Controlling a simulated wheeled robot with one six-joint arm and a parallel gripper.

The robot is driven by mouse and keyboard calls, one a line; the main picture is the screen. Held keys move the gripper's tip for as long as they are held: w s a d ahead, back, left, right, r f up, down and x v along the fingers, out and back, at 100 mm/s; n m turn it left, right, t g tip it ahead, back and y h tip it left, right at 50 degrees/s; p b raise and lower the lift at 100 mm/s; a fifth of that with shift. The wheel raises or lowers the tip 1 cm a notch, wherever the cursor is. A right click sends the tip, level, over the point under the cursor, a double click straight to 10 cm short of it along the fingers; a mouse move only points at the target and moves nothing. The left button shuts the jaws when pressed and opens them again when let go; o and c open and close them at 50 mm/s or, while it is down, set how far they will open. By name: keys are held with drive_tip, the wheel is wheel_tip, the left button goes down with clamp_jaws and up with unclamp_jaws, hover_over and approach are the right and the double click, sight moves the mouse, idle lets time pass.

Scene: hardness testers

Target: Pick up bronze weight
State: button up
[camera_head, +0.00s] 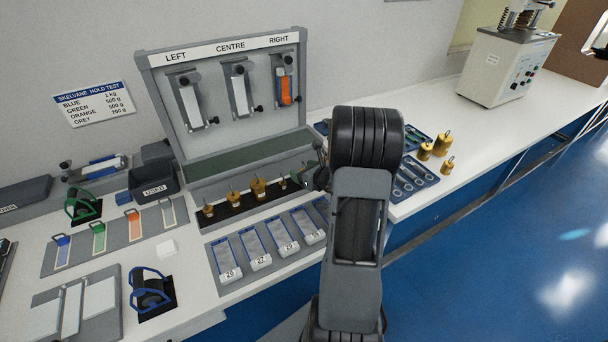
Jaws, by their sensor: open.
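Several bronze weights with hooks stand upright in a row on a black strip (240,214) in front of the test board. They include a left one (208,211), a larger one (259,188) and a small right one (283,184). Three more brass-coloured weights stand on the bench at the right: one (425,152), a larger one (443,145) and a small one (447,166). My gripper (311,178) is open, at the right end of the strip, just right of the small weight. My arm partly hides it, and contact with a weight cannot be told.
The grey board (225,120) labelled LEFT, CENTRE, RIGHT stands behind the strip. Numbered trays (257,262) lie in front. A blue tray (418,183) lies right of my arm. A white machine (497,65) stands far right.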

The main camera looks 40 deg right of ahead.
drive_tip(key=c, duration=1.2)
drive_tip(key=shift+r, duration=0.1)
